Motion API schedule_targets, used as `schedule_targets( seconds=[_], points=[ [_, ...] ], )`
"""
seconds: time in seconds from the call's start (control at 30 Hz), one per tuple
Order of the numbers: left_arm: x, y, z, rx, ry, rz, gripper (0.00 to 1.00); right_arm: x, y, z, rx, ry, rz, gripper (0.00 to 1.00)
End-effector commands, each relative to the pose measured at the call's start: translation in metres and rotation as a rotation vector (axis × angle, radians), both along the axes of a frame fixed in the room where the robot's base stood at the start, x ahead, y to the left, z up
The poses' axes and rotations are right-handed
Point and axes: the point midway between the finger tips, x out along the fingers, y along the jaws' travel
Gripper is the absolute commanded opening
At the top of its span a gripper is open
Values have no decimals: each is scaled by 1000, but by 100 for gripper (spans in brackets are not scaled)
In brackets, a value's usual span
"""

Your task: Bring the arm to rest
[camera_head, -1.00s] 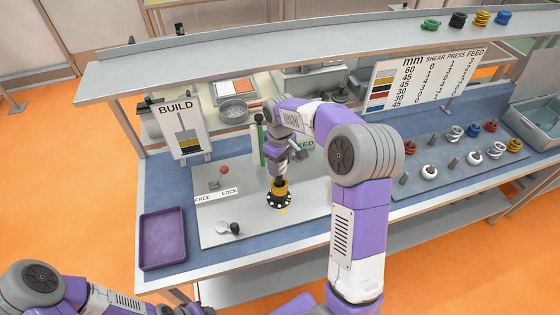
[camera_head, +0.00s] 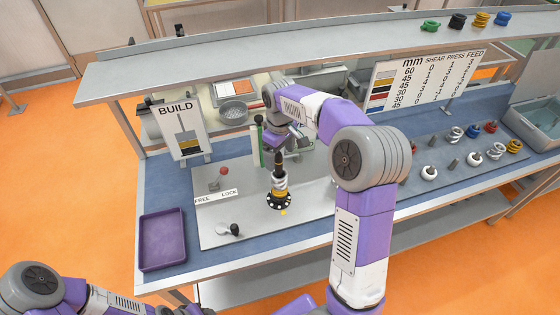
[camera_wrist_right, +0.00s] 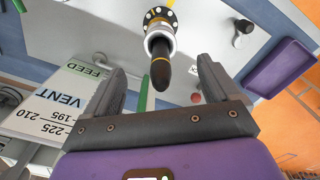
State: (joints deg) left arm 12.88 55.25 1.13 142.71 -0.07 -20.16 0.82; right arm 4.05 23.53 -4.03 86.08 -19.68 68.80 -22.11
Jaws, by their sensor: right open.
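My right gripper (camera_head: 288,140) is open and empty, above the upright post on the grey work plate (camera_head: 240,232).
A purple tray (camera_head: 163,240) lies left of the plate, and a BUILD sign (camera_head: 178,128) stands behind it. A red-knobbed lever (camera_head: 224,171) and a black knob (camera_head: 235,229) are on the plate. Several rings stand on a board at right. An overhead shelf (camera_head: 290,43) spans the back.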

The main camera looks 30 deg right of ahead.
Motion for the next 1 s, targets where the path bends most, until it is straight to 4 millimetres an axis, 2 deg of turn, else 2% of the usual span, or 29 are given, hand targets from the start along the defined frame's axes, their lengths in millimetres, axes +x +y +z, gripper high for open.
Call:
schedule_targets(
  seconds=[0.1,0.2,0.77,0.87,1.0],
  points=[
    [0,0,1,0,0,0,43,0,0,15,0,-1,0,89],
    [0,0,2,0,0,0,43,0,0,21,0,-1,0,89],
    [0,0,3,0,0,0,43,0,0,23,1,1,-1,89],
    [0,0,12,0,0,0,43,0,0,33,1,1,-1,89],
    [0,0,41,0,0,0,43,0,0,61,1,0,-1,89]
  ],
)
